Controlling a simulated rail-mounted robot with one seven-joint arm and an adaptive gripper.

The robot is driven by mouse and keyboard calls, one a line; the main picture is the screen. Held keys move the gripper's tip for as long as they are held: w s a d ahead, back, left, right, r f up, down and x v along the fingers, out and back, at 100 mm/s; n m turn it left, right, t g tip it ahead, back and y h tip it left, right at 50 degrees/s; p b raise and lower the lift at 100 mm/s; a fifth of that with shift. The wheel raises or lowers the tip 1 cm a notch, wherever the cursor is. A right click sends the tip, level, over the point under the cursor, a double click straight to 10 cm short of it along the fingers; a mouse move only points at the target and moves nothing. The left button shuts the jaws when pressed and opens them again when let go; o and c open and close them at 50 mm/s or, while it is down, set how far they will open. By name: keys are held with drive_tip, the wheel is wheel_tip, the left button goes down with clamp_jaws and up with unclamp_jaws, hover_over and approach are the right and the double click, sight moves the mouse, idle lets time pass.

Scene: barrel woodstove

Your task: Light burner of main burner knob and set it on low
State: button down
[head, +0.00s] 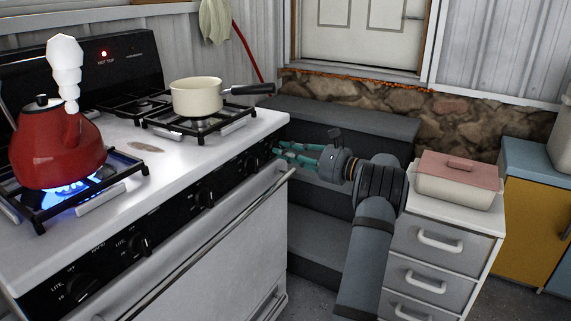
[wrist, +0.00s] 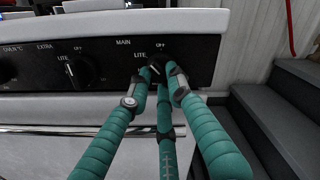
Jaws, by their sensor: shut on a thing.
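The main burner knob (wrist: 155,69) is a black dial at the right end of the stove's control panel, with "MAIN", "LITE" and "OFF" printed around it. My gripper (wrist: 159,72), with teal ribbed fingers, is shut on this knob in the wrist view. The fingers partly cover it, and its exact pointer setting is hard to read. In the head view my gripper (head: 279,150) reaches the panel's far right end, and the fingers hide the knob. A cream saucepan (head: 197,97) sits on the right-hand grate (head: 178,128); I see no flame under it.
A red kettle (head: 55,150) steams over a blue flame (head: 68,190) at left. The extra knob (wrist: 80,70) is left of my gripper. The oven handle (head: 215,240) runs below the panel. Dark steps (head: 330,120) and a drawer cabinet (head: 440,255) stand at right.

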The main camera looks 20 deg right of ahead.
drive_tip(key=shift+f+n+b, duration=0.15)
drive_tip(key=shift+n+b, duration=1.05)
drive_tip(key=shift+b, duration=0.05)
drive_tip(key=c, duration=1.6)
unclamp_jaws()
drive_tip(key=shift+o, duration=0.2)
drive_tip(key=v, duration=1.2)
drive_tip(key=shift+d, duration=0.1)
